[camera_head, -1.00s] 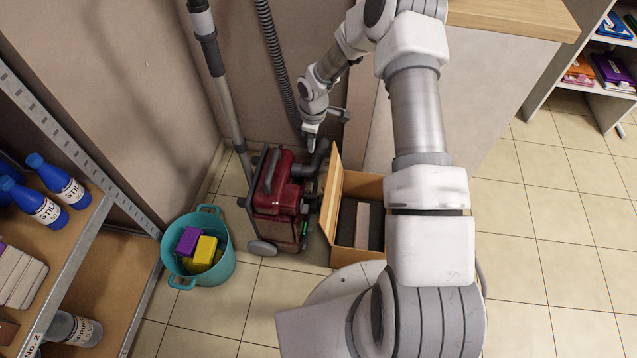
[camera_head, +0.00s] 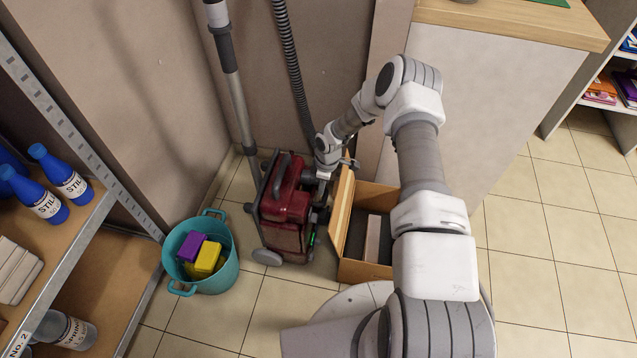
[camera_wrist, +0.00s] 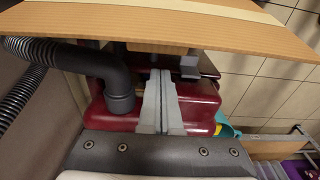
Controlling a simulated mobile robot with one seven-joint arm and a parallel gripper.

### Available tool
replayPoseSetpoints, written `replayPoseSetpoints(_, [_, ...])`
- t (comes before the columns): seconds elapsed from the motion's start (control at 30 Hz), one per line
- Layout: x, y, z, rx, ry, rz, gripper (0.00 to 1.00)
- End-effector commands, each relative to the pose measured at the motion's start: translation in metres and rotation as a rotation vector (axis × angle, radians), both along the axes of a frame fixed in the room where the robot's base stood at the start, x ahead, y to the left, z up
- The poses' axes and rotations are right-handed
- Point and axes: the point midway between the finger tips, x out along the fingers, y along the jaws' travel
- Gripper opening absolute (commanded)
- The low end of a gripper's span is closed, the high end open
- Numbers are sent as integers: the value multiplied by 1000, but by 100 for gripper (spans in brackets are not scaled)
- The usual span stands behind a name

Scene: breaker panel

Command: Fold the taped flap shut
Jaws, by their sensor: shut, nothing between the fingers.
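The brown box (camera_head: 362,271) stands open on the floor, with dark and pinkish blocks inside. Its flap (camera_head: 342,210) stands up along the left side, beside the red vacuum cleaner (camera_head: 287,205). In the wrist view the flap (camera_wrist: 170,30) crosses the top, with a pale tape strip along it. My gripper (camera_wrist: 164,76) is shut and empty, on the vacuum side of the flap. Its tips point toward the flap's lower part; I cannot tell whether they touch. In the head view my gripper is low between vacuum and flap, its fingertips mostly hidden.
The vacuum's black hose (camera_wrist: 100,68) lies close left of my gripper in the wrist view. A teal bucket (camera_head: 212,275) with sponges stands left of the vacuum. A counter (camera_head: 480,110) rises behind the box. Open tiled floor lies to the right.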

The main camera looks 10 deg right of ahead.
Motion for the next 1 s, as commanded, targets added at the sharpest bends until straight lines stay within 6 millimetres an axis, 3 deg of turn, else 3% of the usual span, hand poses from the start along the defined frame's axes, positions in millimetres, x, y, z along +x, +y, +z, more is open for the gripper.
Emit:
replayPoseSetpoints(0.2, [-7,-20,7,1,-3,-1,0])
replayPoseSetpoints(0.77, [-10,-25,10,0,-2,0,0])
replayPoseSetpoints(1.0, [-16,-41,17,0,-1,-1,0])
